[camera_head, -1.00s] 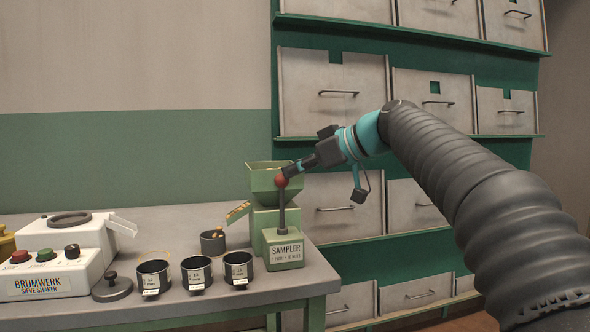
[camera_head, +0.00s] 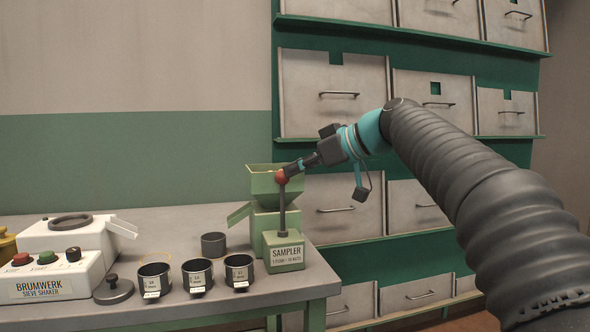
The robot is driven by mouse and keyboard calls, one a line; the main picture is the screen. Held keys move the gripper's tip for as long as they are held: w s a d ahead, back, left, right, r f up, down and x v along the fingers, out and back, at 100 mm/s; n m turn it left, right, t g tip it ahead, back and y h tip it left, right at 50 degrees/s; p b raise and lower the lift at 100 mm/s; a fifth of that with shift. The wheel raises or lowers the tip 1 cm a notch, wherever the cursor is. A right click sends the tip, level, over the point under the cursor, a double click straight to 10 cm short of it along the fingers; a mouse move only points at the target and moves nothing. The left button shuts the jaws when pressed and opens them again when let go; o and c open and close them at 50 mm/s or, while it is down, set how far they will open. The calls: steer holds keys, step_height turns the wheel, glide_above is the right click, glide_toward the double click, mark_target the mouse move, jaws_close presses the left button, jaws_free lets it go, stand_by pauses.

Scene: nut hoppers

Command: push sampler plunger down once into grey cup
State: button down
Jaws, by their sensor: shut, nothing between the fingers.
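The green sampler (camera_head: 284,252) stands at the table's right end, with a hopper (camera_head: 262,181) behind its plunger. The plunger is an upright dark rod with a red knob (camera_head: 282,177). My gripper (camera_head: 290,169) is shut and empty, its tips at the knob's upper right, touching or very close to it. The small grey cup (camera_head: 213,244) stands upright below and left of the sampler's chute (camera_head: 239,214). The chute shows no nuts; the cup's contents cannot be made out.
Three dark labelled cups (camera_head: 197,276) line the table's front, beside a dark lid (camera_head: 113,291). A white sieve shaker (camera_head: 60,272) stands at the left. Grey drawers (camera_head: 330,95) on a green rack are behind my arm.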

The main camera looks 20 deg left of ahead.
steer(key=a+r+p+v, duration=0.1)
steer(key=r+v, duration=0.1)
steer(key=v, duration=1)
steer(key=shift+d, duration=0.15)
stand_by(0.5)
